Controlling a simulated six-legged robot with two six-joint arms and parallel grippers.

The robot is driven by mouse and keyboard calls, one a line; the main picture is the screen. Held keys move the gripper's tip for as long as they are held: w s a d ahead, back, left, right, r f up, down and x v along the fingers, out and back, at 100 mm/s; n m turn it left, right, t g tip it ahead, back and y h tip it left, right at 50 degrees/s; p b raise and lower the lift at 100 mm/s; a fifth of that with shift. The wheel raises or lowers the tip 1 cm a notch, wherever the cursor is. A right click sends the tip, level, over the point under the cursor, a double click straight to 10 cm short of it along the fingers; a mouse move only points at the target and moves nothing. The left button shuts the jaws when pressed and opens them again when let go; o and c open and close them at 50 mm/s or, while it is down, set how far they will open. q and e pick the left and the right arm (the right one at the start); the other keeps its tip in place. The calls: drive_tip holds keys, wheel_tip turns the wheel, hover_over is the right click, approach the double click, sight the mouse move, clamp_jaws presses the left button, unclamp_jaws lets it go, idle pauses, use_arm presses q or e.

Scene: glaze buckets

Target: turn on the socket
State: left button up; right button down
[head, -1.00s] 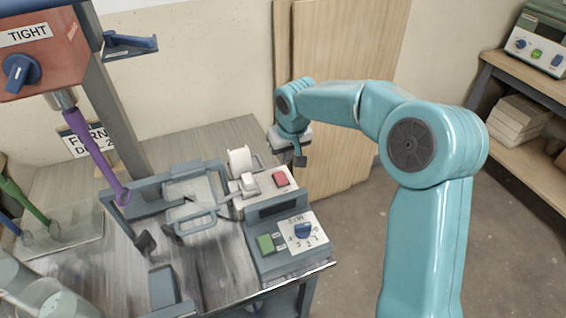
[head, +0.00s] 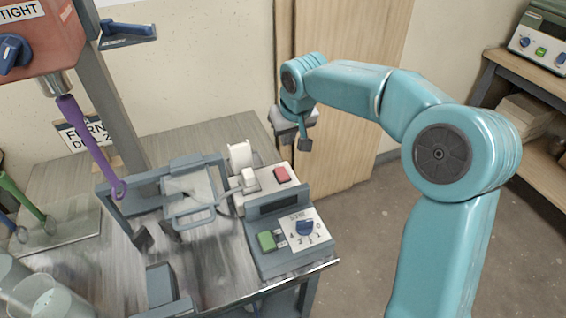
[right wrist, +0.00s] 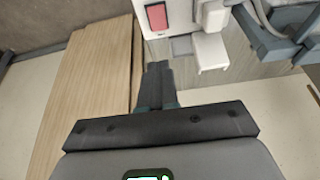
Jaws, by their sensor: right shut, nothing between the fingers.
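The socket (head: 268,185) is a pale box on the table behind the grey control box. It carries a red rocker switch (head: 283,174) on its right part and a white plug (head: 250,180) to the left. My right gripper (head: 305,146) is shut and empty, above and to the right of the red switch and apart from it. In the right wrist view its closed fingers (right wrist: 158,72) point towards the socket, with the red switch (right wrist: 157,16) beyond their tips. Whether the switch is on cannot be told. My left gripper is not in view.
A control box (head: 290,240) with a green button and blue dial stands in front of the socket. A grey frame machine (head: 190,190) is left of it. Wooden boards (head: 345,120) lean on the wall behind my right gripper. A shelf (head: 545,110) stands at right.

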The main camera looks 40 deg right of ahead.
sight(280, 168)
drive_tip(key=shift+s+r, duration=0.1)
drive_tip(key=x, duration=0.9)
drive_tip(key=b+x, duration=0.1)
drive_tip(key=x, duration=0.4)
drive_tip(key=shift+s+a, duration=0.15)
drive_tip(key=shift+s, duration=0.15)
